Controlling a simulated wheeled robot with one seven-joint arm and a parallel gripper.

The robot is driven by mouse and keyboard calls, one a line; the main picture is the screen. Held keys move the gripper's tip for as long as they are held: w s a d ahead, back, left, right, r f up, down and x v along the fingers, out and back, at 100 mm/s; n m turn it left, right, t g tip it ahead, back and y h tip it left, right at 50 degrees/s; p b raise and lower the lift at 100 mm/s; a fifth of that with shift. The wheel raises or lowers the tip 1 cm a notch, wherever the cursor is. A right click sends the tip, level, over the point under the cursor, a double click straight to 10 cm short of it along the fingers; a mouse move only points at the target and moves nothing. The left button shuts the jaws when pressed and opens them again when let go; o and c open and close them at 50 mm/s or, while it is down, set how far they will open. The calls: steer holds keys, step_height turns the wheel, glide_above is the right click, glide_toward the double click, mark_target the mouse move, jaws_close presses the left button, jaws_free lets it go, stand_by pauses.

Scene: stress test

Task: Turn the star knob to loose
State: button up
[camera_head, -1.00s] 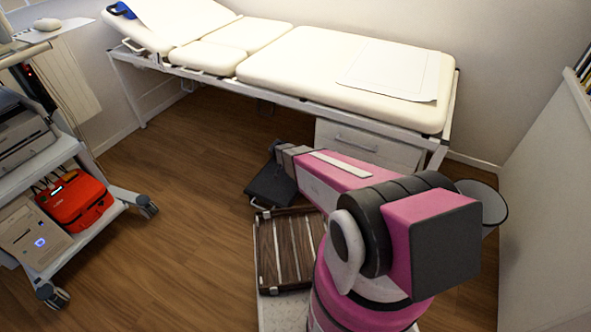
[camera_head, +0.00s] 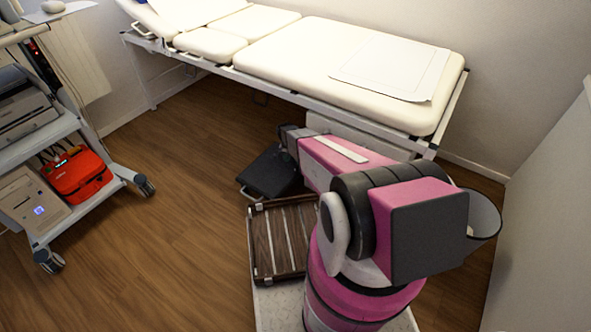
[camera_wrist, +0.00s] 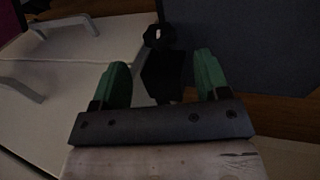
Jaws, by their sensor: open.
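In the wrist view, a small dark lobed knob (camera_wrist: 159,36) with a pale pinkish mark shows near the top middle. It looks like the star knob, but the picture is too dark to make out its shape or any loose marking. A black block-like part (camera_wrist: 165,76) is below it in the picture. My gripper (camera_wrist: 162,64) has two green fingers spread apart. The knob appears beyond the fingertips, with no visible contact. In the head view, my arm reaches toward the couch, and its gripper end and the knob cannot be made out.
A cream examination couch (camera_head: 300,52) runs along the back wall. A black case-like object (camera_head: 268,172) lies on the floor near my arm's far end. A bin (camera_head: 484,214) is at right.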

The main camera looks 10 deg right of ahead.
mark_target(296, 169)
steer(key=shift+x, duration=3.2)
